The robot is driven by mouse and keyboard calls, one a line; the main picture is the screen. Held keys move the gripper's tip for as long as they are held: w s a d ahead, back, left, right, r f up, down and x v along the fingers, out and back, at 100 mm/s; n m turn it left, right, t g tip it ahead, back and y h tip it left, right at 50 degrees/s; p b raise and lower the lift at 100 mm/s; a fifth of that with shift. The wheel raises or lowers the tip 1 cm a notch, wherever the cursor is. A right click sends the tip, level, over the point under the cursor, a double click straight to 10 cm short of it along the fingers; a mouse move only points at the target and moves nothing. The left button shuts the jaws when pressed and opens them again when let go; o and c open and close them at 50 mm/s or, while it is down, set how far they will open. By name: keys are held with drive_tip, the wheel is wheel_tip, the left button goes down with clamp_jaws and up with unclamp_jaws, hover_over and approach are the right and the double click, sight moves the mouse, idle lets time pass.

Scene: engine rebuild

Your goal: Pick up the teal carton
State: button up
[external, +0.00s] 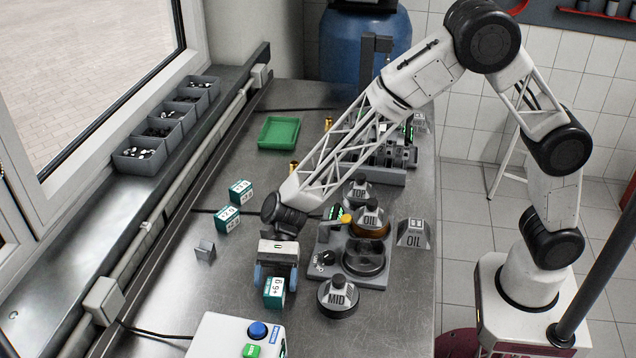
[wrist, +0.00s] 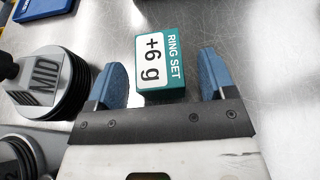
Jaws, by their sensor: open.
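A small teal-and-white carton (external: 274,292) stands on the metal bench at the front. In the wrist view this carton (wrist: 162,66) reads "RING SET +6 g". My gripper (external: 276,278) is open directly at it, pointing down. In the wrist view the carton shows between the two blue fingers (wrist: 161,75), with a gap on each side. I cannot tell how far the fingertips are above the bench. Two similar teal-and-white cartons stand farther back on the left, one in front (external: 228,219) and one behind (external: 241,191).
A "MID" piston (external: 338,297) stands close to the right of the carton; it also shows in the wrist view (wrist: 47,82). A grey fixture (external: 350,262) is behind it. A control box (external: 232,338) is in front. A grey cube (external: 205,250) and green tray (external: 279,133) are left and back.

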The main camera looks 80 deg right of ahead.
sight(274, 286)
drive_tip(key=shift+x, duration=1.15)
drive_tip(key=c, duration=1)
drive_tip(key=shift+r, duration=5)
